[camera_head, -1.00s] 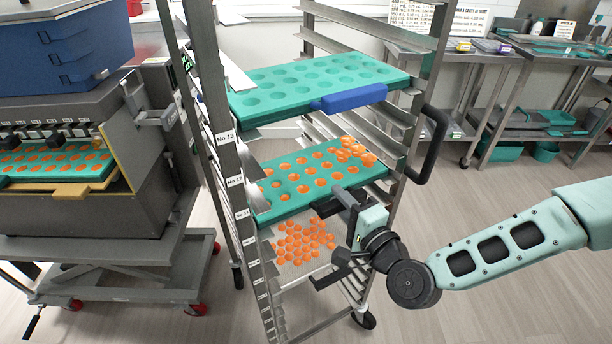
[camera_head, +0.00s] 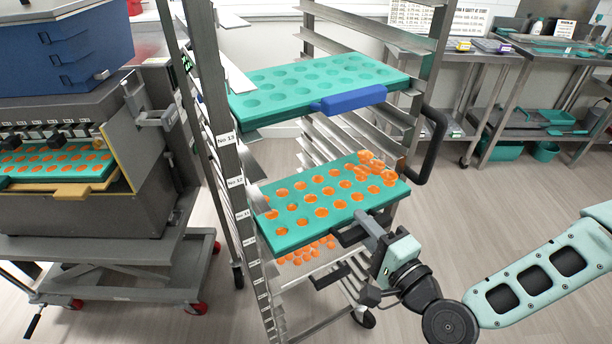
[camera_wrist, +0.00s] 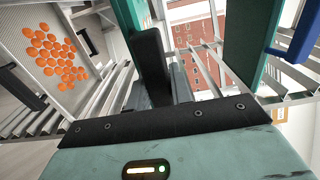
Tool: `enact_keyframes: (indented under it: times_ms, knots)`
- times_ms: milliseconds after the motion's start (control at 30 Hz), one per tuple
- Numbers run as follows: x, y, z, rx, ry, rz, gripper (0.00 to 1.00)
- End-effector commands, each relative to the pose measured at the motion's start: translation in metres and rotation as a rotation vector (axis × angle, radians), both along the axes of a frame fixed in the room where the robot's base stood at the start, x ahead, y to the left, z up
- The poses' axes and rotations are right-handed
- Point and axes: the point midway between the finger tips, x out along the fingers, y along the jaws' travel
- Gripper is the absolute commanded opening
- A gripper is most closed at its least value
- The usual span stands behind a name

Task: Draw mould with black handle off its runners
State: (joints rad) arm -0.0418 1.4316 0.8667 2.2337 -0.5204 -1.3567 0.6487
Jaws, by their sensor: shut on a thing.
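The green mould (camera_head: 287,229) with orange gummies in its cavities lies at the middle level of the rack, its near edge jutting out past the front posts. Several loose orange pieces are heaped at its far right corner. Its black handle (camera_head: 347,236) is on the near edge. My gripper (camera_head: 366,228) is shut on this handle. In the wrist view the black handle (camera_wrist: 150,65) stands between my fingers, with the mould's green edge (camera_wrist: 128,18) behind it. The fingertips are partly hidden, and I cannot tell how much of the mould still rests on the runners.
A green mould with a blue handle (camera_head: 349,99) sits above. A lower tray with orange pieces and a black handle (camera_head: 328,276) is just below; it also shows in the wrist view (camera_wrist: 48,52). The rack's black side handle (camera_head: 435,145) stands right. Floor at right is clear.

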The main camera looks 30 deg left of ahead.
Motion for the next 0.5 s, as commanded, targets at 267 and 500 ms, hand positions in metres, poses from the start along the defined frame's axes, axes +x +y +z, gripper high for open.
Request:
enact_keyframes:
  times_ms: [267, 500]
  knots:
    - [-0.012, -0.021, 0.001, 0.001, 0.0, 0.0, 0.0]
    - [-0.021, -0.036, 0.002, 0.002, 0.0, 0.0, 0.0]
